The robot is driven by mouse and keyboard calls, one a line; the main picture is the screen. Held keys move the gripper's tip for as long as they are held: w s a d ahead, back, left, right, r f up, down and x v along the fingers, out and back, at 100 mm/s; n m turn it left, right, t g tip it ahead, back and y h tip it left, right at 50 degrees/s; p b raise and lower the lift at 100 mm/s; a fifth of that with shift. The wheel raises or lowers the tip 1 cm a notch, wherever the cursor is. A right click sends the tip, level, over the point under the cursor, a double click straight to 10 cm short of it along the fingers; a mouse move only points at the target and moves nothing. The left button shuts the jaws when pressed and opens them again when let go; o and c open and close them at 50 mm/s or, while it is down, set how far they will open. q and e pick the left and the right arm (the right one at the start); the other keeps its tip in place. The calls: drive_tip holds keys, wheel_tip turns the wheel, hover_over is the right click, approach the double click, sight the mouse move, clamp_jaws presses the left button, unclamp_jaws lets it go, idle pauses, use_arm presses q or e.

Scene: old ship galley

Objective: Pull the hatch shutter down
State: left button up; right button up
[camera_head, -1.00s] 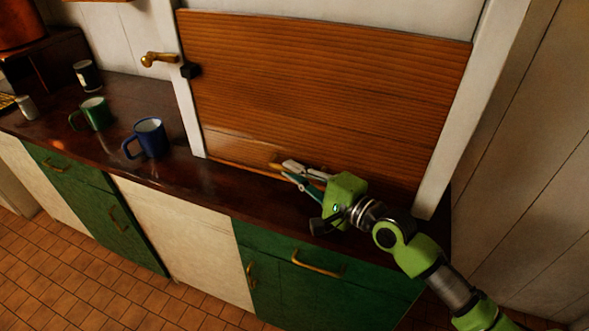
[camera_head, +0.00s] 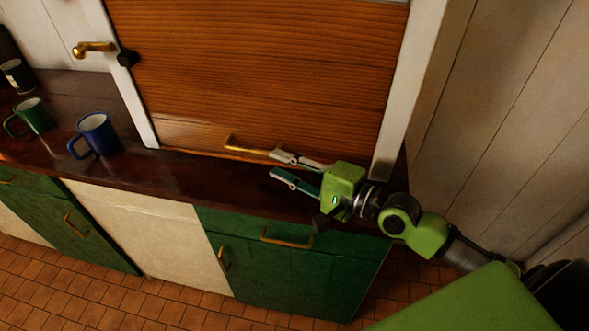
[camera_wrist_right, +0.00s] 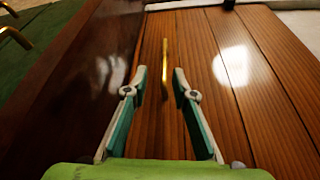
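The hatch shutter (camera_head: 255,75) is a wide panel of brown wooden slats in a white frame. It fills the visible opening, and its lower edge is down at the dark counter. A brass bar handle (camera_head: 245,147) is near its bottom. My right gripper (camera_head: 272,163) is open just above the counter, at the handle's right end. In the right wrist view the brass handle (camera_wrist_right: 165,65) shows in line with the gap between the open fingers (camera_wrist_right: 160,77), with neither finger visibly closed on it. My left gripper is not in view.
A brass lever (camera_head: 92,48) is left of the shutter. Green and cream cupboards are below. A panelled wall (camera_head: 500,120) is at right.

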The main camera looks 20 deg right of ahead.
drive_tip(key=shift+v, duration=1.6)
drive_tip(key=shift+s+f, duration=0.1)
